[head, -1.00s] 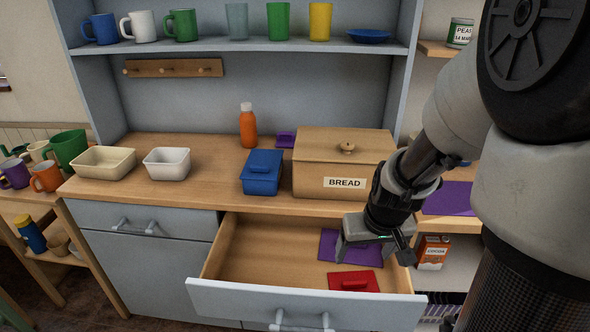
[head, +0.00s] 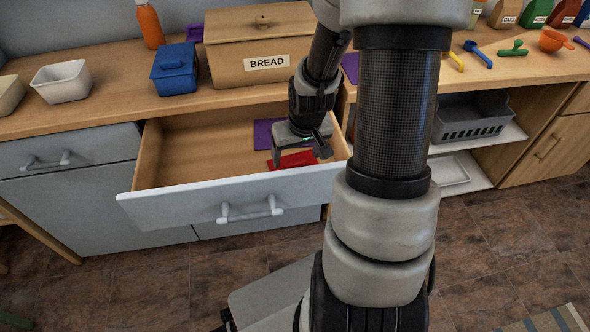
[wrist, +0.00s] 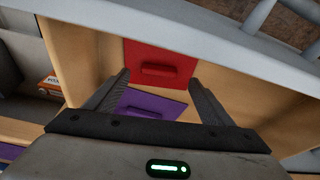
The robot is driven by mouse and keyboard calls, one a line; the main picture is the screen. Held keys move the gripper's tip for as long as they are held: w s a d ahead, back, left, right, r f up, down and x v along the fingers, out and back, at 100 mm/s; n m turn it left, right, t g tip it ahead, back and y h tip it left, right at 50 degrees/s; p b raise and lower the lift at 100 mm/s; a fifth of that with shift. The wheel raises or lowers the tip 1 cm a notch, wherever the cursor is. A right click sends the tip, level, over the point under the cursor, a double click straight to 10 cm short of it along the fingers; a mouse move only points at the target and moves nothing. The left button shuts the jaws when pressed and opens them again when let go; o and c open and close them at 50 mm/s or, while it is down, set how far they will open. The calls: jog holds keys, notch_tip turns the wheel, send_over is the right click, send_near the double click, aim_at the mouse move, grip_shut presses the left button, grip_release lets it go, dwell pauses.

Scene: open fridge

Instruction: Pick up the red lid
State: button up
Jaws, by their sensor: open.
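The red lid (head: 292,160) lies in the open drawer near its front right corner. The wrist view shows it as a red square with a raised handle (wrist: 160,62), flat on the drawer floor. A purple lid (head: 267,134) lies beside it, further back in the drawer, and also shows between the fingers in the wrist view (wrist: 150,104). My gripper (head: 301,157) is open and empty, above the drawer's right part. It hides part of both lids in the head view. In the wrist view the red lid is beyond the fingertips.
The open drawer's front panel (head: 185,203) and side walls surround the lids. The drawer's left part is bare. On the counter above stand a bread box (head: 228,66), a blue lidded container (head: 174,78), an orange bottle (head: 150,26) and a white tub (head: 62,86).

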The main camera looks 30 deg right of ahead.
aim_at(295, 163)
jog(key=b+x, duration=0.1)
jog(key=x, duration=0.3)
jog(key=shift+d, duration=0.1)
jog(key=c, duration=1.1)
